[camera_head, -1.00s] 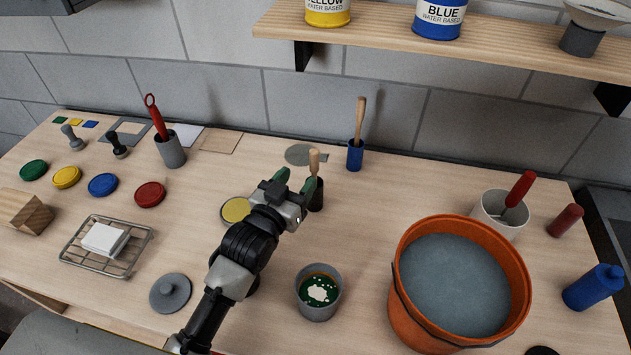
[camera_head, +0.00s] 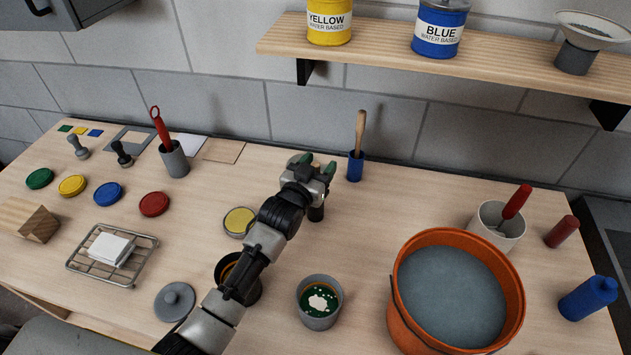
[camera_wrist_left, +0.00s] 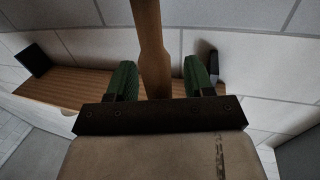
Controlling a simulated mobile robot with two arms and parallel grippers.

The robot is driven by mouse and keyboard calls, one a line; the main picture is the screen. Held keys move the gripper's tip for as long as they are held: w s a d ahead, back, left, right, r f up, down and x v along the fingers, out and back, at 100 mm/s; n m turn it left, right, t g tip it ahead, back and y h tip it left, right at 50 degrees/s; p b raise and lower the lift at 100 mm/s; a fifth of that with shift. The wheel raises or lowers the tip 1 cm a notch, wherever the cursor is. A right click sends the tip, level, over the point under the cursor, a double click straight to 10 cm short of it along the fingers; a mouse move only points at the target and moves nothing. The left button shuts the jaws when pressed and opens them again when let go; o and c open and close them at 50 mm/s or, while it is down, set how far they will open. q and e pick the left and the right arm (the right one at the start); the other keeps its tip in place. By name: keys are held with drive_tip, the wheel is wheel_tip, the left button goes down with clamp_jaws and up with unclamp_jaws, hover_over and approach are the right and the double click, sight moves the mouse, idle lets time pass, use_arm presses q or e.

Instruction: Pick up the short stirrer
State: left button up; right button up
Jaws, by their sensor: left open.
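My left gripper (camera_head: 318,168) is open above the black cup (camera_head: 316,212), its green fingertips apart. The short stirrer, which stands in that cup, is mostly hidden by the gripper in the head view. In the left wrist view a wooden stirrer (camera_wrist_left: 151,50) shows between the two open fingers (camera_wrist_left: 157,82) and runs up out of the picture; it appears to be the short one. Whether a finger touches it I cannot tell. The longer wooden stirrer (camera_head: 360,132) stands in a blue cup (camera_head: 355,166) just right of the gripper. My right gripper is not in view.
An orange bucket (camera_head: 395,320) of water and a grey cup (camera_head: 318,313) of green paint stand nearer. A dark pot (camera_head: 225,267) is partly behind my arm. A wooden shelf (camera_head: 385,50) with paint cans overhangs the back.

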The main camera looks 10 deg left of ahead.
use_arm(q)
drive_tip(key=shift+w+d, duration=0.1)
drive_tip(key=shift+w, duration=0.1)
drive_tip(key=shift+s, duration=0.1)
drive_tip(key=shift+c, duration=0.7)
clamp_jaws()
